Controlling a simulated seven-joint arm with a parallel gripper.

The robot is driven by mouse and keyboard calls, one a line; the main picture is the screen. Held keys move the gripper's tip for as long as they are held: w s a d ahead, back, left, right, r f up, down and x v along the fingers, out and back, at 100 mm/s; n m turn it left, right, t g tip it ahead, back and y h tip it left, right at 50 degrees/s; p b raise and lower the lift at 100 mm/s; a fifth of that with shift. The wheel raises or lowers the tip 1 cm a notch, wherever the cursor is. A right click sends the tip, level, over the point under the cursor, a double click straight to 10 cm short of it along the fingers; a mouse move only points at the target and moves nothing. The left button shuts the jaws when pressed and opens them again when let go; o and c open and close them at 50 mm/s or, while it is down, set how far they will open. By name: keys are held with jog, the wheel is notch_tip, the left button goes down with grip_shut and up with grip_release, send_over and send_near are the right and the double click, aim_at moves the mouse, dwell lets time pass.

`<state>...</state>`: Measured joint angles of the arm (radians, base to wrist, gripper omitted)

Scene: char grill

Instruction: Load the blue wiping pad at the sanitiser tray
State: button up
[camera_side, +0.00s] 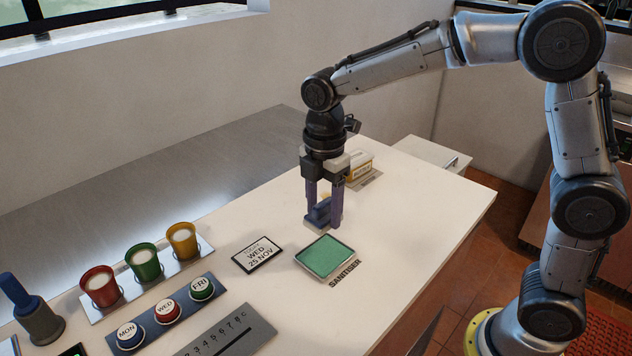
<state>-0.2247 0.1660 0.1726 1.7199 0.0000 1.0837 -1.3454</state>
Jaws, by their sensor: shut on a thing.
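The sanitiser tray (300,259) is a small square metal-rimmed tray with a green surface, lying on the white counter above a "SANITISER" label. My gripper (323,208) points straight down just behind the tray, with its two bluish fingers shut on the blue wiping pad (319,212). The pad has a blue upper part and a pale lower edge. It is beside the tray, not over it. The fingers hide part of the pad, and I cannot tell whether it touches the counter.
A "WED 25 NOV" card (257,254) lies left of the tray. Red (100,286), green (144,262) and yellow (183,241) cups stand further left, behind day buttons (167,311). A yellow-and-white box (358,167) is behind my gripper. The counter right of the tray is clear.

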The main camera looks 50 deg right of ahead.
aim_at(325, 254)
jog(key=shift+s+a+f, duration=0.15)
jog(key=shift+s+f, duration=0.35)
jog(key=shift+f, duration=2.9)
jog(key=shift+f, duration=0.6)
jog(key=shift+r, duration=0.1)
jog(key=shift+r, duration=3.5)
